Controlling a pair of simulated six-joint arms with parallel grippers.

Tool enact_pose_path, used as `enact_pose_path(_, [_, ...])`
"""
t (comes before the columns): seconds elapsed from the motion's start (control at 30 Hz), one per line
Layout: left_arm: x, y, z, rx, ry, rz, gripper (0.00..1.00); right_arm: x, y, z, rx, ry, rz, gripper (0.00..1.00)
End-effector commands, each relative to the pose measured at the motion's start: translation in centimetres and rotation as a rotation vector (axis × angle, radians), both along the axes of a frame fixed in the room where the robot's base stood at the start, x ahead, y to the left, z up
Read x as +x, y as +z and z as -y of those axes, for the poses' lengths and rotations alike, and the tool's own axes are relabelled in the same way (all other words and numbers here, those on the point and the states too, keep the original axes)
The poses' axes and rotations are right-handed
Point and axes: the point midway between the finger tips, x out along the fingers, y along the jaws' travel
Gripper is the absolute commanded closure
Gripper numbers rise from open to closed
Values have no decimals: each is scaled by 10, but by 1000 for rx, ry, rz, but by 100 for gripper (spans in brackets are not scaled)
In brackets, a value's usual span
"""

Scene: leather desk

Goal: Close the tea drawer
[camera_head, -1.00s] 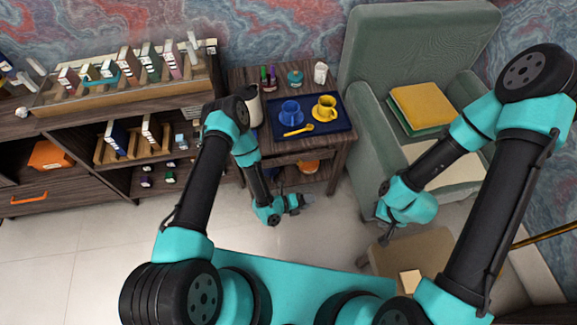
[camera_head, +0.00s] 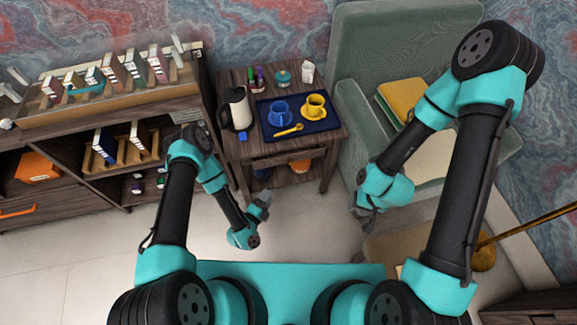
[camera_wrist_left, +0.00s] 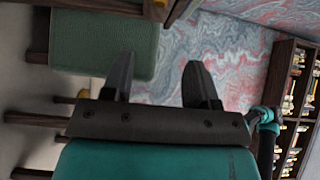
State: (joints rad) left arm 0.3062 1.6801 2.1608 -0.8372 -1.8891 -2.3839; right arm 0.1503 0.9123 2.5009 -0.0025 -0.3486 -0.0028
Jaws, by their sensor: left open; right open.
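The small dark wooden side table (camera_head: 334,133) stands between the shelf and the armchair. Its drawer front (camera_head: 288,158) faces me under the table top. I cannot tell how far the drawer stands out. My left gripper (camera_head: 264,201) is open and empty, in front of the table and lower in the picture than the drawer, apart from it. In the left wrist view its two dark fingers (camera_wrist_left: 160,78) are spread with nothing between them. My right gripper (camera_head: 367,212) is open, right of the table in front of the armchair, apart from the drawer.
A blue tray (camera_head: 318,126) with a blue cup (camera_head: 280,112), a yellow cup (camera_head: 315,104) and a spoon sits on the table. A white kettle (camera_head: 238,107) stands beside it. The green armchair (camera_head: 362,115) is at right, the shelf (camera_head: 195,100) at left. Floor before the table is clear.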

Motion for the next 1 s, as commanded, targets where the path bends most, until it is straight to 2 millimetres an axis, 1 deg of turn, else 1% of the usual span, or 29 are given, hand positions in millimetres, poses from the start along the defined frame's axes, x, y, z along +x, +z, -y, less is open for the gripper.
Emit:
enact_pose_path(0.17, [10,0,6,2,-3,3,46,0,0,0,0,0,0,56])
enact_pose_path(0.37, [29,1,18,2,-4,5,46,0,0,0,0,0,0,56])
enact_pose_path(0.57, [56,1,33,2,-4,5,46,0,0,0,0,0,0,56])
enact_pose_path(1.0, [121,1,70,1,-3,4,46,0,0,0,0,0,0,56])
